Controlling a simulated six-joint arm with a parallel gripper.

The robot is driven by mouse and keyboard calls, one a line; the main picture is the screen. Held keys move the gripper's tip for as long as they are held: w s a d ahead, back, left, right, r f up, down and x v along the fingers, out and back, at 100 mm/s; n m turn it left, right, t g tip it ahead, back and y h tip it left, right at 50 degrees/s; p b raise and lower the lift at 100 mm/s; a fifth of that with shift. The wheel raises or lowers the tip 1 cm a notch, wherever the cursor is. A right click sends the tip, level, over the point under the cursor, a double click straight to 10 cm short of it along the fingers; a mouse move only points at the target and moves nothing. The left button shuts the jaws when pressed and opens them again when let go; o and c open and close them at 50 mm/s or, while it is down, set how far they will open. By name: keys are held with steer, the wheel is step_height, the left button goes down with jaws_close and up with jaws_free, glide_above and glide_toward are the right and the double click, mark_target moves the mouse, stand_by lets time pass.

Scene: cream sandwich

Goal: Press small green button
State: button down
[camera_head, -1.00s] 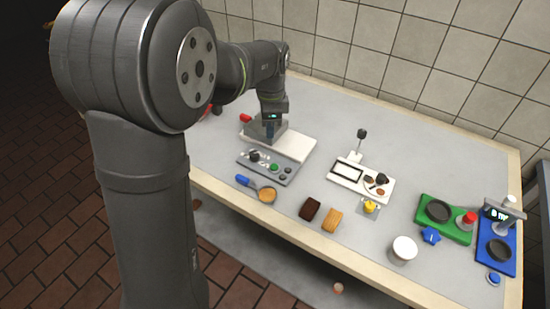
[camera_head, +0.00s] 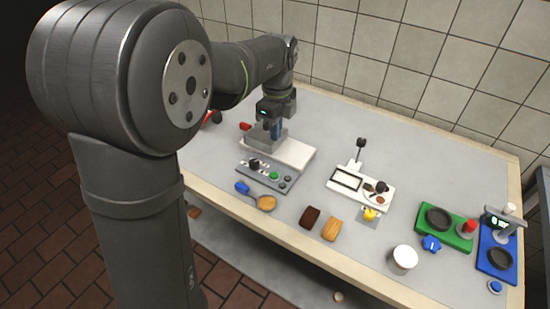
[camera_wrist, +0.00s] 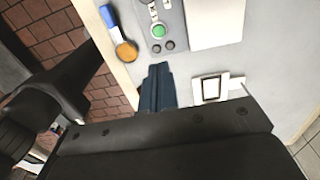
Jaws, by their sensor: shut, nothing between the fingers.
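The small green button (camera_head: 273,175) is on a grey control panel (camera_head: 246,174) at the front of a machine with a white plate. A black knob (camera_head: 254,163) is to its left and two small dark buttons are to its right. The green button also shows in the wrist view (camera_wrist: 158,31), near the top. My gripper (camera_head: 277,134) is above the machine, behind the panel and apart from the green button. In the wrist view my gripper's blue fingers (camera_wrist: 160,68) are together and empty, below the button in the picture.
A blue-handled spoon-like tool (camera_head: 265,202), a dark slab (camera_head: 310,217) and a tan slab (camera_head: 332,229) lie near the front edge. A white tray (camera_head: 340,189), a white cup (camera_head: 404,258), a green station (camera_head: 461,241) and a blue station (camera_head: 484,264) are to the right.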

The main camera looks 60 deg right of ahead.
mark_target(274, 175)
steer(key=f, duration=1.3)
steer(key=shift+a+f, duration=0.2)
steer(key=shift+f, duration=0.2)
steer(key=shift+a+f, duration=0.2)
steer(key=shift+f, duration=0.9)
step_height(274, 175, up, 15)
steer(key=d, duration=0.1)
stand_by(0.7)
